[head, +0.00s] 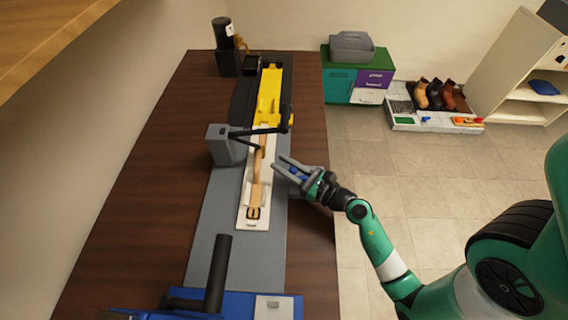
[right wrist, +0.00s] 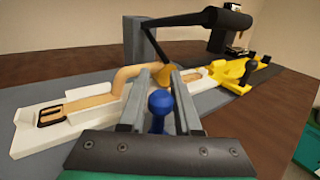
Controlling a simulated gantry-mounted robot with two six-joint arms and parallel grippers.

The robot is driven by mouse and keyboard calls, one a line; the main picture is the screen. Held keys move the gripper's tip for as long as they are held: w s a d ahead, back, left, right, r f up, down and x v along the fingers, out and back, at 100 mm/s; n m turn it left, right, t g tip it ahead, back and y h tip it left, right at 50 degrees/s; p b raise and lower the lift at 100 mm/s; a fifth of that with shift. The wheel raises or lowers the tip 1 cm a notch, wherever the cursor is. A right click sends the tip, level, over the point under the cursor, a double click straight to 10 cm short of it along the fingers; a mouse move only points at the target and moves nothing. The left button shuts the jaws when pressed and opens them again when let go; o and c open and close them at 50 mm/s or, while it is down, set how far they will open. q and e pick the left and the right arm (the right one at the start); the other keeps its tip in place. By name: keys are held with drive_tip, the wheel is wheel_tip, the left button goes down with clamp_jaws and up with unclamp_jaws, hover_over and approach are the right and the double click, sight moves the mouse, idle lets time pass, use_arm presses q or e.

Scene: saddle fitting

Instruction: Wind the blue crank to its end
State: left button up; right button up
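The blue crank shows as a blue ball knob on a short stem in the right wrist view (right wrist: 158,103). In the head view a little blue (head: 294,171) shows between my right gripper's fingers. My right gripper (head: 277,163) is at the bench's right edge, beside the white tray. Its grey fingers (right wrist: 160,75) stand on both sides of the knob, with narrow gaps visible, so it looks open around it. The crank's arm and pivot are hidden by the gripper. A tan strap with a buckle (head: 253,213) lies along the white tray (head: 258,223). My left gripper is out of view.
A grey post (head: 221,146) carries a black arm over the strap. A yellow carriage (head: 268,95) sits behind the tray. Cabinets and a shoe tray (head: 433,122) are on the floor beyond the bench.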

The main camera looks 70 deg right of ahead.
drive_tip(key=o, duration=0.3)
drive_tip(key=shift+o, duration=0.2)
drive_tip(key=b+v, duration=0.1)
drive_tip(key=v, duration=0.9)
drive_tip(key=shift+s+d, duration=0.1)
drive_tip(key=shift+v, duration=0.75)
